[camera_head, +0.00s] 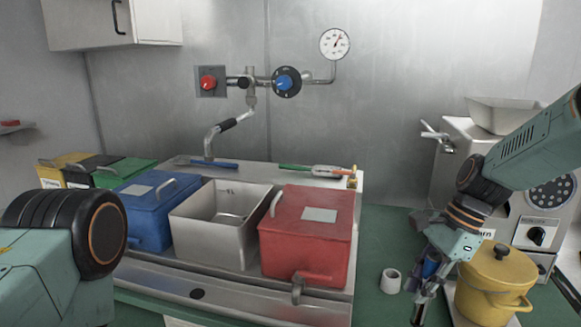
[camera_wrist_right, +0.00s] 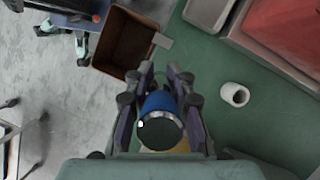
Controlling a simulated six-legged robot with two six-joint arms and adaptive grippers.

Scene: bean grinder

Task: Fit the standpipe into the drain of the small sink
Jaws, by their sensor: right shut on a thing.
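My right gripper (camera_head: 425,290) points down over the right side of the counter, left of a yellow pot. In the right wrist view it (camera_wrist_right: 160,105) is shut on a blue cylindrical thing (camera_wrist_right: 158,103) with a dark round end and a pale rim. This blue thing also shows in the head view (camera_head: 430,268), partly hidden by the fingers. I cannot tell if it is the standpipe. A short white hollow cylinder (camera_head: 390,281) stands on the green counter left of the gripper. An open steel basin (camera_head: 212,240) sits between two lidded bins; its drain is not visible. My left gripper is out of view.
A blue bin (camera_head: 150,215) and a red bin (camera_head: 312,235) flank the basin. A yellow pot (camera_head: 497,287) stands close right of my right gripper, before a grinder-like machine (camera_head: 530,215). A tap (camera_head: 212,140) hangs behind the basin. Green counter (camera_head: 388,235) is free beside the red bin.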

